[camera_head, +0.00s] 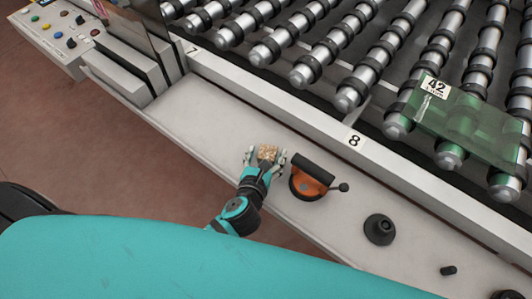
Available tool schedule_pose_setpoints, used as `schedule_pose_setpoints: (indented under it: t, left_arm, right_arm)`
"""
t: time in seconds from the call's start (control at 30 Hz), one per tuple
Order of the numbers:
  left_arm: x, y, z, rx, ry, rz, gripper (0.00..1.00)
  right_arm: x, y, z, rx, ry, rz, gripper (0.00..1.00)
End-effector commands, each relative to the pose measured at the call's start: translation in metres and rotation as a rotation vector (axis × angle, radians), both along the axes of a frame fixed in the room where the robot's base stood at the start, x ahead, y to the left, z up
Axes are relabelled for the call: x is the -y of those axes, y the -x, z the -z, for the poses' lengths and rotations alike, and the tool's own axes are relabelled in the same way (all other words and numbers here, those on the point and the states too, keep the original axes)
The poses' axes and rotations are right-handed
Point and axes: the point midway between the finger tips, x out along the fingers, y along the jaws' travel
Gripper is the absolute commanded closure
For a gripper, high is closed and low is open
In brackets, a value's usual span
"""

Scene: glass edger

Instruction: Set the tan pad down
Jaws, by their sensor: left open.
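The tan pad (267,152), a small speckled block, is at the white ledge in front of the rollers. My left gripper (265,157) is open, with a finger on either side of the pad. Whether the fingers touch the pad, and whether it rests fully on the ledge, cannot be told from this angle. The pad's near side is partly hidden by the gripper. My right gripper is not in view.
An orange suction lifter (307,184) with a black handle (312,168) stands just right of the gripper. A black round knob (379,229) and a small black piece (448,270) lie farther right. Green glass (466,125) lies on the rollers. The ledge left of the gripper (195,118) is clear.

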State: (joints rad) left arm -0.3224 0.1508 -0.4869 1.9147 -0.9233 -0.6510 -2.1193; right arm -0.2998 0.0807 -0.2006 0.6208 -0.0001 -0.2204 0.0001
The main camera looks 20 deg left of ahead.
Motion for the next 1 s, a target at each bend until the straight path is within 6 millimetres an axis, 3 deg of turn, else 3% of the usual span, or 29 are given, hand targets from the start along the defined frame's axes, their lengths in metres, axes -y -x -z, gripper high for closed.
schedule_pose_setpoints:
  t: [0.5,0.7,1.0]
  left_arm:
    - [0.002,0.093,-0.039,0.004,0.001,0.000,0.31]
    - [0.003,0.107,-0.047,0.008,0.000,0.000,0.31]
    - [0.003,0.108,-0.048,0.008,0.000,-0.001,0.31]
  right_arm:
    - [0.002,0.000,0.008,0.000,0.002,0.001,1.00]
    - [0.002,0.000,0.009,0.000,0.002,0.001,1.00]
    - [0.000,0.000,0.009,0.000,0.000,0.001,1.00]
